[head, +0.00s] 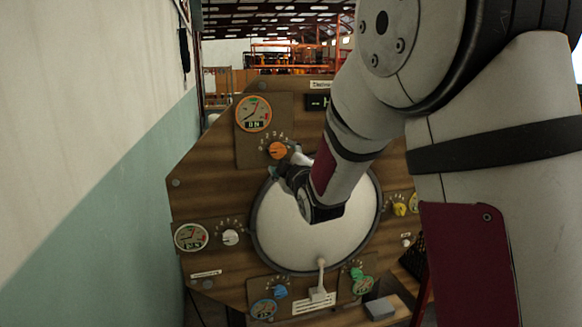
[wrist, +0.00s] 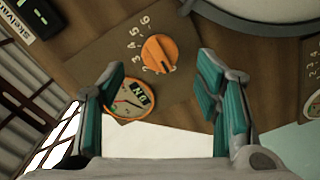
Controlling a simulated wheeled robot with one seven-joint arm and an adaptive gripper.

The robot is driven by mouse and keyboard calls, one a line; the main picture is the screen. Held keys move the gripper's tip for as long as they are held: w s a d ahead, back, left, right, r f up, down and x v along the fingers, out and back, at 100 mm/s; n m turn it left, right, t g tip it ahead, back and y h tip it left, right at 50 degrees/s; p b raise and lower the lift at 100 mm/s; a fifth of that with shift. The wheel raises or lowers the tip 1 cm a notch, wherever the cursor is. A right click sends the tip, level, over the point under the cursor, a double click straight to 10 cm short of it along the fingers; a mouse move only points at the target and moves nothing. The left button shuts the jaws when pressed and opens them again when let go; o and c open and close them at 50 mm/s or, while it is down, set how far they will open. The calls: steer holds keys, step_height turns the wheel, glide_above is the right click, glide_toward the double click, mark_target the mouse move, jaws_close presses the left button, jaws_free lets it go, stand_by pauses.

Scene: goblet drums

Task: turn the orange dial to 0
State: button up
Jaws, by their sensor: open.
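The orange dial (head: 278,150) sits on the upper left of the wooden panel, below an orange-rimmed gauge (head: 253,114). In the wrist view the orange dial (wrist: 158,53) is a round knob with a raised bar, with numbers such as 3, 4, 5 and 6 printed along one side. The 0 mark is not readable. My gripper (wrist: 158,88) is open, its two teal-padded fingers apart, with the dial beyond and between them. I see no contact with the dial. In the head view my gripper (head: 284,172) is close to the dial, partly hidden by my wrist.
A large white drum head (head: 300,235) fills the panel's middle. Other dials sit around it: white (head: 230,237), blue (head: 280,292), green (head: 356,273) and yellow (head: 399,209). A lever (head: 320,285) stands at the bottom. A wall (head: 80,160) runs along the left.

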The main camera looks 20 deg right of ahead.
steer(key=s, duration=0.6)
steer(key=shift+s, duration=0.15)
